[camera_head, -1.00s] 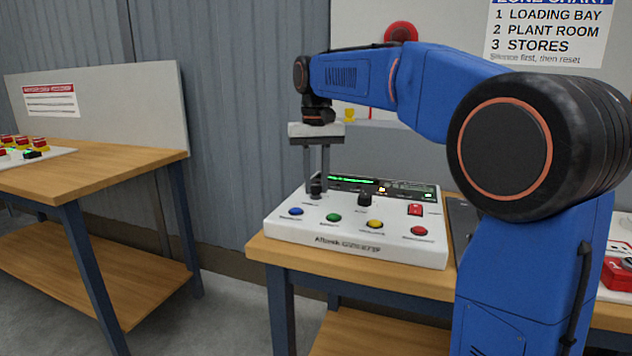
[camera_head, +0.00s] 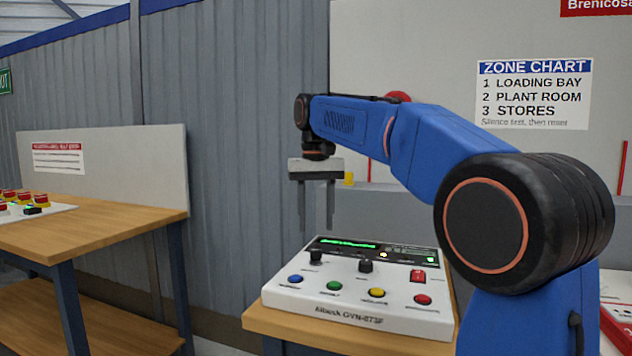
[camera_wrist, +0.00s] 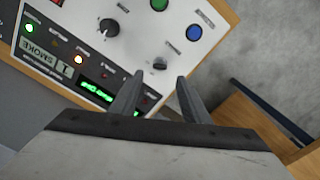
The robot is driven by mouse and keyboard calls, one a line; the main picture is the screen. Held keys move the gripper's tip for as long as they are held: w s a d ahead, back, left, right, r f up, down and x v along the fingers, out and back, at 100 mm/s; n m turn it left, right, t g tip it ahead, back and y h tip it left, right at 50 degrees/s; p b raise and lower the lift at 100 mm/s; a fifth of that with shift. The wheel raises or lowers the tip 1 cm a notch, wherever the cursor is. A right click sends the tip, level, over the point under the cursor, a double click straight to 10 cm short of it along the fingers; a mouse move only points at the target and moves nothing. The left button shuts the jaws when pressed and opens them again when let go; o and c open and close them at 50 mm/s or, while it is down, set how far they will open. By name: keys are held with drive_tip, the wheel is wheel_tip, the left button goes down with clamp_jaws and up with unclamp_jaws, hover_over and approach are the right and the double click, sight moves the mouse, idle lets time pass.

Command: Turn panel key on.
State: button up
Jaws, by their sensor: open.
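The white control panel (camera_head: 340,312) sits on a wooden bench. Its small black key switch (camera_head: 316,257) is at the panel's left, beside a larger black knob (camera_head: 365,266). My gripper (camera_head: 316,228) points down above the key switch, open and empty, with its fingertips clear of it. In the wrist view the key switch (camera_wrist: 160,64) lies just beyond and between the open fingertips (camera_wrist: 160,80), and the knob (camera_wrist: 109,28) is to the upper left. The panel display (camera_wrist: 95,96) shows lit green text. The key's exact angle is too small to read.
Blue, green, yellow and red buttons line the panel's front, with a red switch (camera_head: 417,276) at its right. An amber lamp (camera_wrist: 78,59) and a green lamp (camera_wrist: 30,27) are lit. Another wooden bench (camera_head: 110,225) stands at left.

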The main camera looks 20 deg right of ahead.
wheel_tip(320, 180, up, 10)
drive_tip(key=shift+r, duration=0.15)
idle(0.5)
